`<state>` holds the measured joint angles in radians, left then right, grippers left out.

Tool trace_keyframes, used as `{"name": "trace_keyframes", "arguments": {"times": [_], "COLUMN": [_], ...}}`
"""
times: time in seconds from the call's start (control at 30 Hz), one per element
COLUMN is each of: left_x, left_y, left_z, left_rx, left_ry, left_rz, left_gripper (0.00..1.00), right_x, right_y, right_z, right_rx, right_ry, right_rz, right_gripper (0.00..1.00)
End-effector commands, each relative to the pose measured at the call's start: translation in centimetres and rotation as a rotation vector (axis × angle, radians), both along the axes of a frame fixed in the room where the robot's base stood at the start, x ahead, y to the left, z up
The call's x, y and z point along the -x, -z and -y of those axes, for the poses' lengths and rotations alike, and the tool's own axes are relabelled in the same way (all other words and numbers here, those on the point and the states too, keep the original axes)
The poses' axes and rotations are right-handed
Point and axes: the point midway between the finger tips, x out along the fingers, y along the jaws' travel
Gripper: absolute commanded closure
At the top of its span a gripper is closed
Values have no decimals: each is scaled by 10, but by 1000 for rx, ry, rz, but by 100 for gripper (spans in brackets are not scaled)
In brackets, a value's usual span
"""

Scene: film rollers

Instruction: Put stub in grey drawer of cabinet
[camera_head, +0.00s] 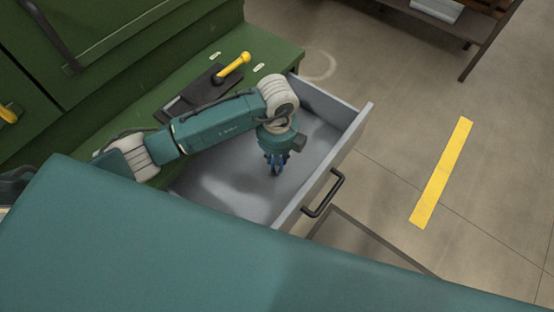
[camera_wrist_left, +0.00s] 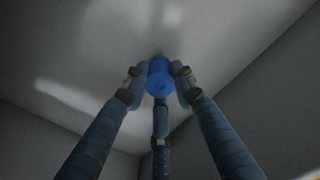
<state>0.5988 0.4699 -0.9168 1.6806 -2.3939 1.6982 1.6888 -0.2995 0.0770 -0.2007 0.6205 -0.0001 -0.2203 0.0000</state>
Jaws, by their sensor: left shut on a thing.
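The grey drawer (camera_head: 230,184) of the green cabinet (camera_head: 150,50) is pulled open, with a black handle (camera_head: 323,195) on its front. My left gripper (camera_head: 275,167) points down inside the drawer. In the left wrist view the left gripper (camera_wrist_left: 160,78) has its fingers closed around the stub (camera_wrist_left: 159,82), a small blue cylinder. The grey drawer floor (camera_wrist_left: 90,60) lies beyond the stub, and I cannot tell whether they touch. In the head view the stub is mostly hidden by the fingers. My right gripper is not in view.
A yellow floor strip (camera_head: 441,172) lies to the right. A dark shelf (camera_head: 470,25) stands at the top right. The floor between is clear.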

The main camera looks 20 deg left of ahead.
Motion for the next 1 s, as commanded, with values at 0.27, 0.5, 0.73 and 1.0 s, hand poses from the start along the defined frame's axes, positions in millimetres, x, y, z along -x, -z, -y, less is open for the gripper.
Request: {"name": "trace_keyframes", "arguments": {"times": [0.27, 0.5, 0.73, 1.0], "left_x": [-1, 0, 0, -2], "left_y": [1, 3, 2, -32], "left_z": [0, 0, 0, 0], "left_rx": [1, 0, 0, 1], "left_ry": [0, 0, 0, 1], "left_rz": [1, 0, 0, 6], "left_gripper": [100, 55, 55, 55], "right_x": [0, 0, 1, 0], "right_y": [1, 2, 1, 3], "right_z": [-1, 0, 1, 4], "right_rx": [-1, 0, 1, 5], "right_ry": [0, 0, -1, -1], "right_rz": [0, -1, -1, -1], "right_gripper": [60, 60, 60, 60]}}
